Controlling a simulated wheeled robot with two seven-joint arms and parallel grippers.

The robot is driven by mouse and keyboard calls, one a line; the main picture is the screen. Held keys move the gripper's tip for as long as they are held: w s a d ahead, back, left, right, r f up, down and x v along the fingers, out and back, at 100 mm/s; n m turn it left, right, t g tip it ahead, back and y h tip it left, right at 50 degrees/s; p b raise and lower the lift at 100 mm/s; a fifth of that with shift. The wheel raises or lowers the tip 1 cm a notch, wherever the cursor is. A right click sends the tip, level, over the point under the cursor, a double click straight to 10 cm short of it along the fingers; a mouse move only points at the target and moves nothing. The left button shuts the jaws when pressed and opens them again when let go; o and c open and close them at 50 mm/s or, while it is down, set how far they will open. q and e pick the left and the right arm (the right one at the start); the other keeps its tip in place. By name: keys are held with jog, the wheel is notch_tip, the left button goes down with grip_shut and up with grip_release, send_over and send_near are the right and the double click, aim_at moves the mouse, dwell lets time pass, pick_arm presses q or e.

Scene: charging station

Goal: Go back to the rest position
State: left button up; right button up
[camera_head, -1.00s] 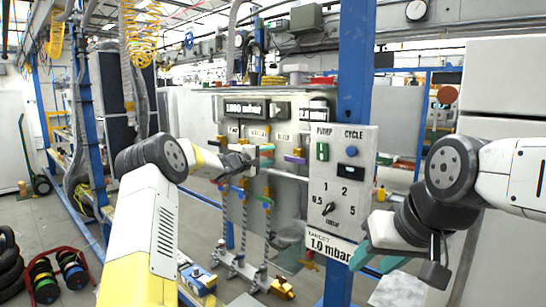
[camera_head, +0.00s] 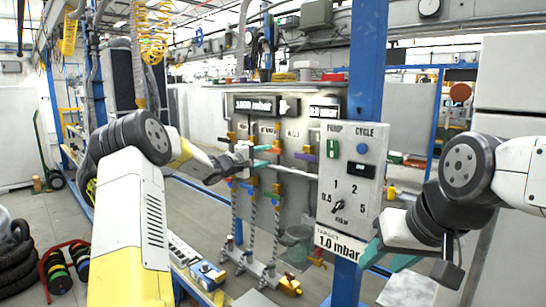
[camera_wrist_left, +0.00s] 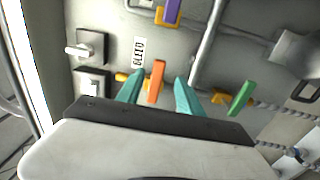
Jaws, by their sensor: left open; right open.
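My left gripper (camera_head: 262,156) is open in front of the valve panel (camera_head: 320,120). In the left wrist view its teal fingertips (camera_wrist_left: 160,88) appear on either side of an orange handle (camera_wrist_left: 156,82) beside the BLEED label (camera_wrist_left: 139,52), with visible gaps. Depth to the handle is hard to judge. A purple handle (camera_wrist_left: 172,10) and a green handle (camera_wrist_left: 241,98) are also there. My right gripper (camera_head: 388,257) is open and empty, low on the right, near the TARGET 1.0 mbar sign (camera_head: 339,245).
A control box (camera_head: 350,180) with PUMP and CYCLE buttons and a dial hangs on a blue post (camera_head: 362,70) between my arms. Hoses and fittings (camera_head: 252,222) hang under the panel. Tyres (camera_head: 14,250) and a red rack (camera_head: 62,268) stand at lower left.

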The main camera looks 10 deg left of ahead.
pick_arm(q)
jog(key=s+d+r+m+g, duration=0.1)
jog(key=s+d+m+g, duration=0.25)
jog(key=s, duration=0.55)
jog(key=s+d+r+m+g+y, duration=0.15)
jog(key=s+d, duration=0.25)
jog(key=s, duration=0.5)
jog(key=s+d+r+m+g, duration=0.1)
jog(key=s+d+m+g, duration=0.25)
jog(key=s, duration=0.45)
jog(key=s+a+f+m+y, duration=0.1)
jog(key=s+a+f+y, duration=0.1)
jog(key=s, duration=0.6)
jog(key=s+a+f+y, duration=0.2)
jog(key=s+a, duration=0.3)
jog(key=s, duration=0.4)
jog(key=s+a+f+m+y, duration=0.1)
jog(key=s+a+f+y, duration=0.2)
jog(key=s, duration=0.6)
jog(key=shift+a+f+m, duration=0.35)
jog(key=shift+a+f, duration=0.15)
jog(key=shift+a, duration=0.15)
